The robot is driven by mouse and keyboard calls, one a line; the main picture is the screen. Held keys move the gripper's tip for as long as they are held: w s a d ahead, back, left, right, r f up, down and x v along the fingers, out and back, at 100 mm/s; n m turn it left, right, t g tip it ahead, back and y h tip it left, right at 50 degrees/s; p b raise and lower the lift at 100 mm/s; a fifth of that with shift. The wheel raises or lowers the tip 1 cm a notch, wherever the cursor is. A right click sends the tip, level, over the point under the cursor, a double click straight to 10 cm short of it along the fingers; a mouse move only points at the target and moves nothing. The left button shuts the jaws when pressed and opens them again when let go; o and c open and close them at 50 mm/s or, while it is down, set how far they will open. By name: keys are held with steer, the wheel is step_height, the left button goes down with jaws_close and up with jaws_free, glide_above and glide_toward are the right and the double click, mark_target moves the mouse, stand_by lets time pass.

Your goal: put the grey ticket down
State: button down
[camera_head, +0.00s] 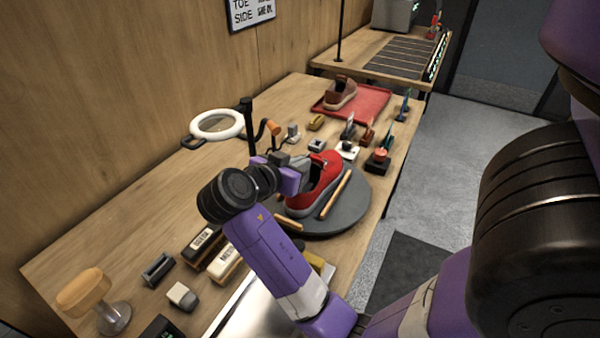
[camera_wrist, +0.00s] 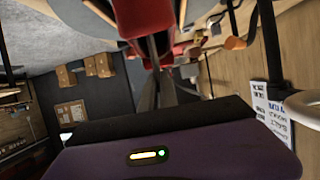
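I cannot make out a grey ticket for certain in either view. My gripper (camera_head: 296,162) is over the left side of the round dark turntable (camera_head: 350,219), beside the red sneaker (camera_head: 327,172). In the wrist view my gripper (camera_wrist: 154,72) shows two narrow grey fingers that look close together, pointing towards the red sneaker (camera_wrist: 138,16). Whether something thin is between the fingertips cannot be told. My arm hides part of the table and turntable.
A ring lamp (camera_head: 217,124) stands left of my gripper. Brushes and small tools lie behind the turntable, near a red tray (camera_head: 376,103) with a brown shoe (camera_head: 341,92). Bare wood (camera_head: 130,205) shows at left.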

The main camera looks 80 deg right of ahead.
steer(key=shift+f, duration=1.4)
steer(key=shift+f, duration=0.15)
steer(key=c, duration=1.6)
jaws_free()
steer(key=shift+r, duration=0.3)
steer(key=b+v, duration=0.1)
steer(key=v, duration=1.1)
steer(key=shift+f, duration=0.2)
